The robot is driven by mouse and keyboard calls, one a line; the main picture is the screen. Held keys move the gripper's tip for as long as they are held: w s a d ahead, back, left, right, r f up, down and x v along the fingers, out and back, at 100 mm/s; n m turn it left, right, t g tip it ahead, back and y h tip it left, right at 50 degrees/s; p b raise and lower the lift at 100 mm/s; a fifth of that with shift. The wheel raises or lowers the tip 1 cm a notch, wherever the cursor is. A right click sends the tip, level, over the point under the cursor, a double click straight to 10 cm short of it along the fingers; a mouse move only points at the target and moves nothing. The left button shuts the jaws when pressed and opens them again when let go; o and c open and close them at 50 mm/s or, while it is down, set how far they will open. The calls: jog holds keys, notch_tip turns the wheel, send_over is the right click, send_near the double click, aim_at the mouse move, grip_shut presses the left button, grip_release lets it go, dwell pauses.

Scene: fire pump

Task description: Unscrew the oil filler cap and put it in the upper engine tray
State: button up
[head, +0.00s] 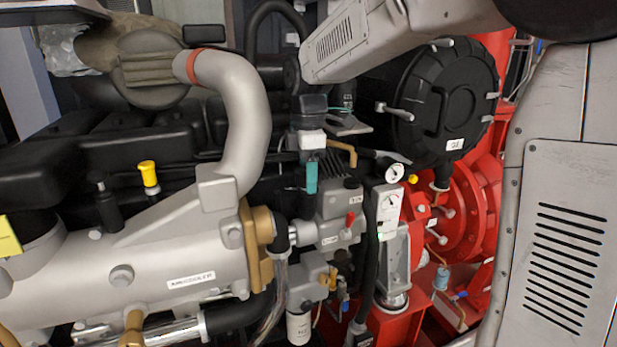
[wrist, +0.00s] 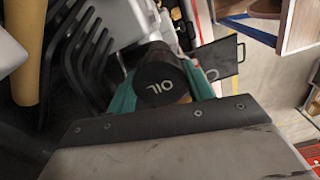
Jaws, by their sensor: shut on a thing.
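The oil filler cap is a round black cap (wrist: 160,76) with white OIL lettering, in the middle of the wrist view. My gripper (wrist: 162,92) is shut on it, with a teal finger pad on each side. In the head view a teal finger (head: 312,177) shows in front of the engine block, below my arm; the cap is not clearly visible there. A bit of tan shows below the cap in the wrist view; I cannot tell whether the cap is still on its neck. I cannot clearly make out the upper engine tray.
A silver aftercooler housing (head: 165,275) and a grey bent pipe (head: 245,110) stand left of the finger. A gauge (head: 395,173) and grey valve block (head: 340,204) are close on the right. A black drum (head: 430,105) and red pump (head: 465,210) lie beyond.

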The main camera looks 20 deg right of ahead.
jog(key=shift+r, duration=1.95)
jog(key=s+r, duration=0.2)
jog(key=s, duration=0.5)
jog(key=shift+s+d, duration=0.1)
